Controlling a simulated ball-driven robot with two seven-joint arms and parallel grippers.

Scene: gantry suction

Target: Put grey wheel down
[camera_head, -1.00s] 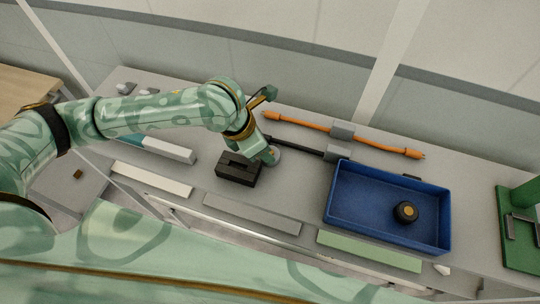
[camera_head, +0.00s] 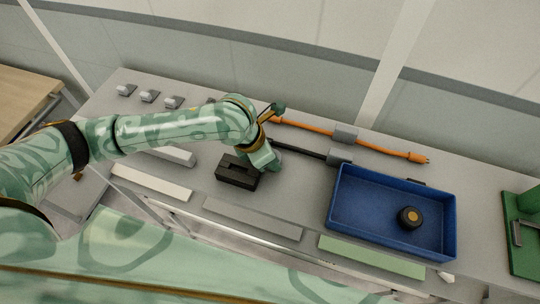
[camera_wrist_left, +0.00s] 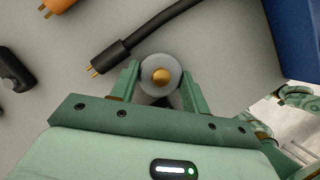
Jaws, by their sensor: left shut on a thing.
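The grey wheel (camera_wrist_left: 151,84), a grey disc with a brass-coloured centre, sits between the fingertips of my left gripper (camera_wrist_left: 160,88) in the left wrist view. The gripper is shut on it. In the head view my left gripper (camera_head: 266,162) is low over the grey table, just right of a black slotted block (camera_head: 238,173), and the arm mostly hides the wheel there. Whether the wheel touches the table is hard to tell. My right gripper is not in view.
A blue tray (camera_head: 340,212) with a black and gold wheel (camera_head: 410,217) in it stands to the right. Black (camera_head: 305,150) and orange (camera_head: 385,150) cables lie behind the gripper. Pale strips line the front edge. A green fixture (camera_head: 524,240) stands far right.

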